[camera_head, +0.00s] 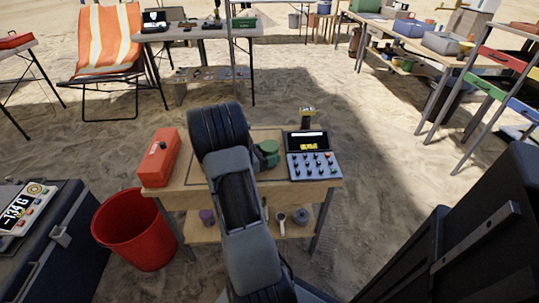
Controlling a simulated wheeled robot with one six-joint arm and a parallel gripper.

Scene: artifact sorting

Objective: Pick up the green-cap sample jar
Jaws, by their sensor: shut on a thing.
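The green-cap sample jar (268,147) is at the middle of a small wooden table (315,195), just right of my arm. Its round green top shows, while its left side and part of its lower body are hidden behind my arm. My arm reaches up the middle of the picture and covers part of the tabletop. My gripper's fingers do not show; my own arm links block the view there. I cannot see whether the jar touches the tabletop.
A red box (160,158) lies left on the table, and a control panel with knobs (315,166) stands right. A lower shelf holds a purple-topped jar (206,216) and a magnifier-like tool (281,221). A red bucket (135,230) stands at left.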

